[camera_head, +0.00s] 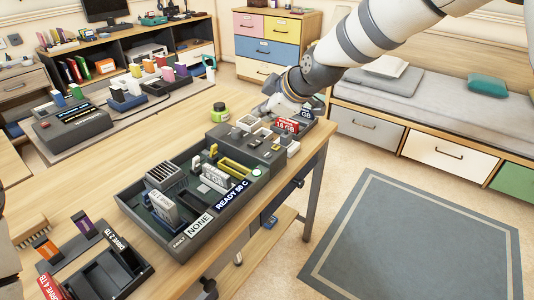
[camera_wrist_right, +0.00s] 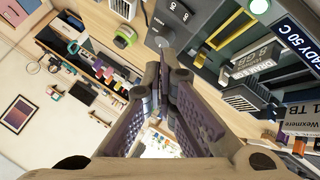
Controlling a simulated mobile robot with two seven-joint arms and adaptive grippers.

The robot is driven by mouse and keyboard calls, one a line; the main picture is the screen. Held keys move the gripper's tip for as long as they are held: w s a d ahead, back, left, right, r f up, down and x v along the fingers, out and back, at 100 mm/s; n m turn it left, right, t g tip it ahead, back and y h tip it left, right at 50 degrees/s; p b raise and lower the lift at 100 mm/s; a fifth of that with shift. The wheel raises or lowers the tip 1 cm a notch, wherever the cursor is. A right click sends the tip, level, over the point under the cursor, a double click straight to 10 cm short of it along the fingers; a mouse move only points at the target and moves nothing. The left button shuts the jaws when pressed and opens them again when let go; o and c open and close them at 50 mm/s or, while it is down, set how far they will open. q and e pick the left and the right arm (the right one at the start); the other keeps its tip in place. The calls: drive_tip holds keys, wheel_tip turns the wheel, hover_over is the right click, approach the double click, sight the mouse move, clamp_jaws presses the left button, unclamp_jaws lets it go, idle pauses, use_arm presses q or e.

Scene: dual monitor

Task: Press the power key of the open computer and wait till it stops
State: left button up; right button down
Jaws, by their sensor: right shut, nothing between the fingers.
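The open computer is a dark grey open case (camera_head: 131,207) on the wooden table, with modules and slots inside. Its front edge carries a blue label reading READY 50 C (camera_head: 232,194) and a white label reading NONE (camera_head: 199,224). A round pale button (camera_head: 257,172), which looks like the power key, sits at the case's right corner; it also shows at the top of the right wrist view (camera_wrist_right: 260,6). My right gripper (camera_head: 267,109) is above the tray section behind the case, apart from the button. In the wrist view its fingers (camera_wrist_right: 165,60) are shut and empty. My left gripper is not in view.
A part labelled 16 GB (camera_head: 287,125) stands near my right gripper. An empty drive holder (camera_head: 105,275) lies at the front left. A control box (camera_head: 72,126) sits at the back left. A bare table strip lies left of the case.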

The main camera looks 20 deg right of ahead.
drive_tip(key=b, duration=0.2)
hover_over(265, 156)
wheel_tip(265, 156, down, 8)
drive_tip(key=shift+r, duration=0.15)
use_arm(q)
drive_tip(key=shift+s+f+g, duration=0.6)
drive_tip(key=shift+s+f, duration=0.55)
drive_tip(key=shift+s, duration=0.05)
use_arm(e)
drive_tip(key=shift+f, duration=0.4)
drive_tip(key=shift+f, duration=0.1)
drive_tip(key=shift+f, duration=0.3)
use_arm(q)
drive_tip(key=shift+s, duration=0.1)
use_arm(e)
drive_tip(key=shift+f, duration=0.45)
drive_tip(key=shift+r, duration=0.1)
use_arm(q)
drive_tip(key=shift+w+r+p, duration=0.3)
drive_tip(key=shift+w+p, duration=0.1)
use_arm(e)
drive_tip(key=shift+r, duration=0.75)
